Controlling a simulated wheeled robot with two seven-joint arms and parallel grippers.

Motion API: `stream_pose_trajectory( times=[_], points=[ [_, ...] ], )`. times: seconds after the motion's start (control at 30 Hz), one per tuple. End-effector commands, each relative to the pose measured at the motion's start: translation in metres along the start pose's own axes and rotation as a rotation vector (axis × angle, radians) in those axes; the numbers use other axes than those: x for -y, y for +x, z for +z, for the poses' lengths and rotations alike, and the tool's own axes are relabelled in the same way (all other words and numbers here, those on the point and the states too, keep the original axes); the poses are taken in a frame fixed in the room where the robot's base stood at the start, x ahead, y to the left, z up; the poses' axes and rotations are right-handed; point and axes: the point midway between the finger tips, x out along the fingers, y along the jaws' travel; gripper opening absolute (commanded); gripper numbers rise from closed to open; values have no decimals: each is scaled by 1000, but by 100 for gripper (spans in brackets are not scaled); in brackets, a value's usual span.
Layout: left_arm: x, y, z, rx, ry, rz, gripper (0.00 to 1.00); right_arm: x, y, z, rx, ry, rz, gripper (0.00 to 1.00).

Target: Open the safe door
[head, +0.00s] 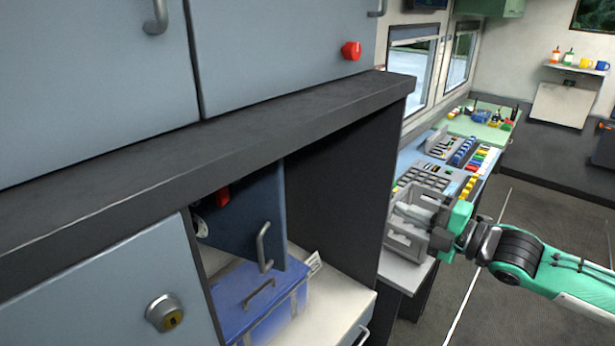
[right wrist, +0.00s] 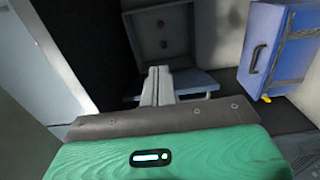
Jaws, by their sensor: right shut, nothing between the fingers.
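A dark blue door panel (head: 245,222) with a vertical metal handle (head: 263,247) stands at an angle in the open bay under the dark counter. I cannot tell for sure that it is the safe door. A light blue-grey door (head: 95,295) with a round keyed lock (head: 165,312) is at the lower left. My right gripper (head: 412,222) is to the right of the bay, apart from both doors. Its fingers (right wrist: 158,75) are shut and empty in the right wrist view. My left gripper is not in view.
A blue case (head: 262,300) lies below the dark blue panel; a blue case also shows in the right wrist view (right wrist: 285,45). The dark counter (head: 200,150) overhangs the bay. A console desk (head: 425,180) lies beyond my right gripper.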

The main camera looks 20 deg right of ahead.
Motion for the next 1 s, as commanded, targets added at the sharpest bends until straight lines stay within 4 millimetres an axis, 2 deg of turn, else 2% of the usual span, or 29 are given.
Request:
stream_pose_trajectory(
  times=[0.03,0.8,1.0],
  points=[
    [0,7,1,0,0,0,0,2,3,0,0,-3,2,0],
    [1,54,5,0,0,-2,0,1,41,0,1,-5,1,0],
    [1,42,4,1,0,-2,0,-4,50,3,8,1,3,0]
  ],
)
